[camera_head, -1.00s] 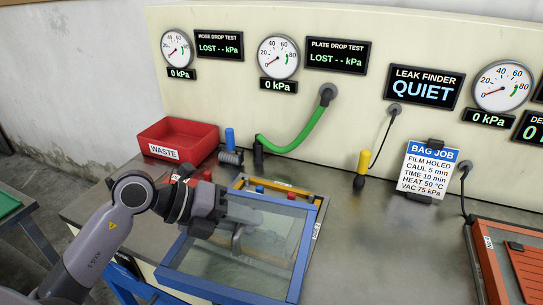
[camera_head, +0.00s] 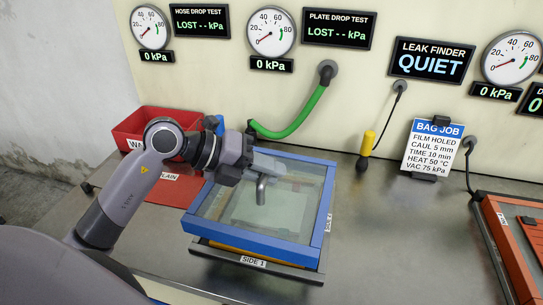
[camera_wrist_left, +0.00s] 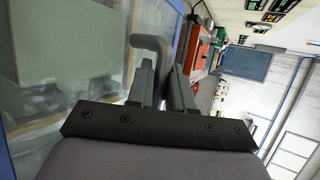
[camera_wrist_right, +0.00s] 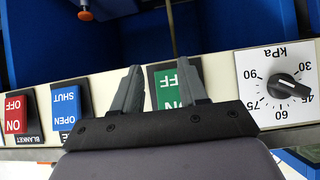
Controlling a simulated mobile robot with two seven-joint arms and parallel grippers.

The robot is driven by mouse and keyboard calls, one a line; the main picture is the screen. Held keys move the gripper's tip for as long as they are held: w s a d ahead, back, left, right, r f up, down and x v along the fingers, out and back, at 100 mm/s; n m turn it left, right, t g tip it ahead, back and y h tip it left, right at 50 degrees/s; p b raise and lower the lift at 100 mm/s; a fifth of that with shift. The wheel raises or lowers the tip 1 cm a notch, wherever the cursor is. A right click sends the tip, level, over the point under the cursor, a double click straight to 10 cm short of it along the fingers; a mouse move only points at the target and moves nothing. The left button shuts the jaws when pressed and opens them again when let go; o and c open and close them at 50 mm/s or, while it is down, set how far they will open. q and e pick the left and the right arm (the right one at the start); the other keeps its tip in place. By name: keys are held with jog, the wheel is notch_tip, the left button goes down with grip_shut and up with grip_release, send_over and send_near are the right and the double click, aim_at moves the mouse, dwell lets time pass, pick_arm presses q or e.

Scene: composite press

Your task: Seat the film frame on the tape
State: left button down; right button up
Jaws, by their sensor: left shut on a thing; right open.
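The blue film frame (camera_head: 325,215) with its clear film lies over a dark plate (camera_head: 315,277) on the bench in the head view. Yellow tape (camera_head: 228,248) shows in a strip under the frame's front edge. Whether the frame touches the tape I cannot tell. My left gripper (camera_head: 265,168) is shut on the frame's grey bent handle, which also shows between the fingers in the left wrist view (camera_wrist_left: 150,42). My right gripper (camera_wrist_right: 160,90) is open in the right wrist view, in front of a panel of switches, and is outside the head view.
A red waste bin (camera_head: 130,128) stands behind my left arm. A green hose (camera_head: 300,115) runs from the back wall. A yellow probe (camera_head: 367,143) and a job card (camera_head: 433,147) are behind; an orange-framed unit (camera_head: 510,245) is at right. The bench between is clear.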

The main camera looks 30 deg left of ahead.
pick_arm(q)
jog(key=shift+w+a+r+b, duration=0.2)
jog(key=shift+w+r, duration=0.1)
jog(key=shift+w, duration=0.35)
jog(key=shift+w+a+r+b, duration=0.15)
jog(key=shift+w+a+r, duration=0.1)
jog(key=shift+w, duration=0.35)
jog(key=shift+w+r, duration=0.25)
jog(key=shift+f+b, duration=1.95)
jog(key=shift+f, duration=1.05)
jog(key=shift+f, duration=0.7)
